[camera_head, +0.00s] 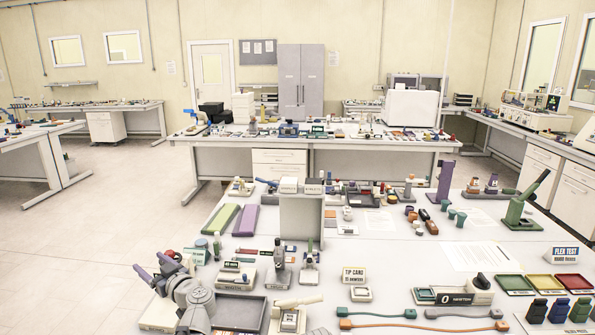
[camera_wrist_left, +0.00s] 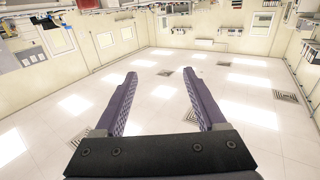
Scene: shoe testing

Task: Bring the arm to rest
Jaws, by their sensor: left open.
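My left gripper (camera_head: 154,268) is at the lower left in the head view, at the left edge of the near bench (camera_head: 380,255). Its two purple fingers are spread, pointing up and to the left, with nothing between them. In the left wrist view the gripper (camera_wrist_left: 160,76) is open and empty, with the pale ceiling and its light panels behind it. The room appears upside down there. The grey left arm (camera_head: 195,305) is folded at the lower left of the head view. My right gripper is not in view.
Several small testing devices crowd the near bench. A grey upright stand (camera_head: 302,215) is near its middle, and a dark tray (camera_head: 238,313) lies beside my arm. A green lever press (camera_head: 524,208) stands at right. Open floor (camera_head: 90,235) lies to the left.

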